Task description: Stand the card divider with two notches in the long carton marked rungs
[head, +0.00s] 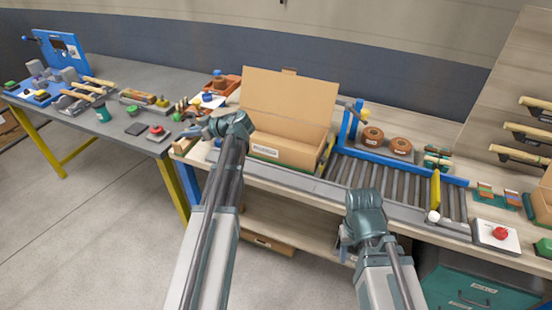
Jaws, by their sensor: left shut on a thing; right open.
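A long cardboard carton (283,153) with a raised back flap stands open on the wooden bench. A white label is on its front, with print too small to read. My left gripper (196,132) is left of the carton, over the bench's left end. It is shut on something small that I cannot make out. My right gripper (352,243) is open and empty, in front of the bench's front edge and below the roller conveyor. I cannot clearly pick out a card divider with two notches. The carton's floor is mostly hidden by its front wall.
A roller conveyor (377,181) with blue rails lies right of the carton. Brown reels (372,137) stand behind it. A red button box (496,235) sits at the bench's right front. A grey table (112,127) with tools is at left.

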